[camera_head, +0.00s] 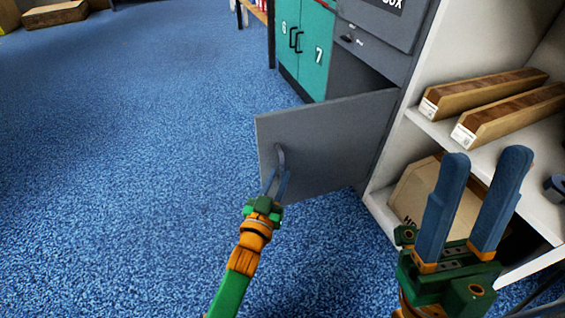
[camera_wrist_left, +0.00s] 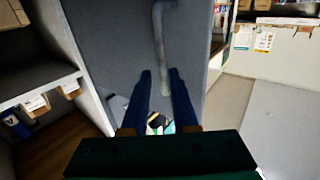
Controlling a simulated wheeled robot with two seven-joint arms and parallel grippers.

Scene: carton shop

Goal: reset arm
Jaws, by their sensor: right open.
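My left gripper (camera_head: 276,180) is at the curved grey handle (camera_head: 281,156) of an open grey cabinet door (camera_head: 335,135). In the left wrist view its two blue fingers (camera_wrist_left: 161,85) stand apart, with the lower end of the handle (camera_wrist_left: 159,40) showing between their tips. I cannot tell whether they touch it. My right gripper (camera_head: 480,200) is open and empty, its fingers pointing up, in front of the white shelf at the right.
The white shelf (camera_head: 435,128) holds two long cartons (camera_head: 485,92), with a larger carton (camera_head: 412,196) below. Teal lockers (camera_head: 303,45) stand behind the door. The blue carpet (camera_head: 130,150) at left is clear.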

